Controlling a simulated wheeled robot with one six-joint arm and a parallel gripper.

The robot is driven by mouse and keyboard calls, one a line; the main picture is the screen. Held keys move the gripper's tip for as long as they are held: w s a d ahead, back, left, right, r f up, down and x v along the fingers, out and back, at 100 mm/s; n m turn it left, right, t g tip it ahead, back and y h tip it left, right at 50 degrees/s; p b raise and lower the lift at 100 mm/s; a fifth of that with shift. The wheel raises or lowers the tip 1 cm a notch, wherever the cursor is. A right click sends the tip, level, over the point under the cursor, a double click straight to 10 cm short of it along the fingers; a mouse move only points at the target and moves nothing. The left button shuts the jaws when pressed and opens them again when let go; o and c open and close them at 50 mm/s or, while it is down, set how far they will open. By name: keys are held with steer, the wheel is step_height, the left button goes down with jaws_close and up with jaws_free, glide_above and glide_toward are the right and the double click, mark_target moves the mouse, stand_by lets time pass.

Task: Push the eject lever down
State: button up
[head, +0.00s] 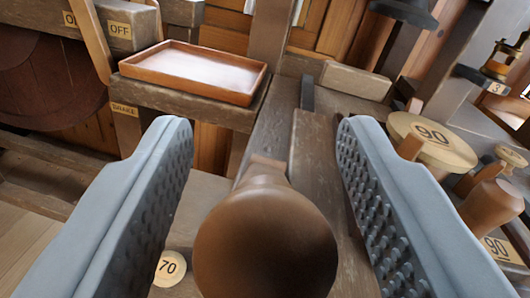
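My gripper (264,130) is open, its two grey studded fingers spread wide in the foreground. A round dark-brown wooden knob (264,245) stands large between the fingers, close to the camera. A short lighter wooden stem (263,170) runs from it toward a grey wooden beam. Gaps show on both sides of the knob, and neither finger visibly touches it. No label on the knob is visible, so I cannot tell for sure that it is the eject lever.
A shallow wooden tray (195,70) sits on a ledge at upper left, above a BRAKE label (125,109). An OFF label (120,30) is beside an upright slat. Round discs marked 90 (432,137) and 70 (170,268) flank the knob. A wooden peg (490,207) stands at right.

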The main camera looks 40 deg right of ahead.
jaws_close()
steer(key=shift+f, duration=0.1)
step_height(320, 180, down, 7)
steer(key=s+a+t+h, duration=0.1)
steer(key=s+t, duration=0.1)
steer(key=shift+s+a, duration=0.3)
steer(key=shift+a, duration=0.05)
stand_by(0.5)
steer(key=shift+f, duration=0.15)
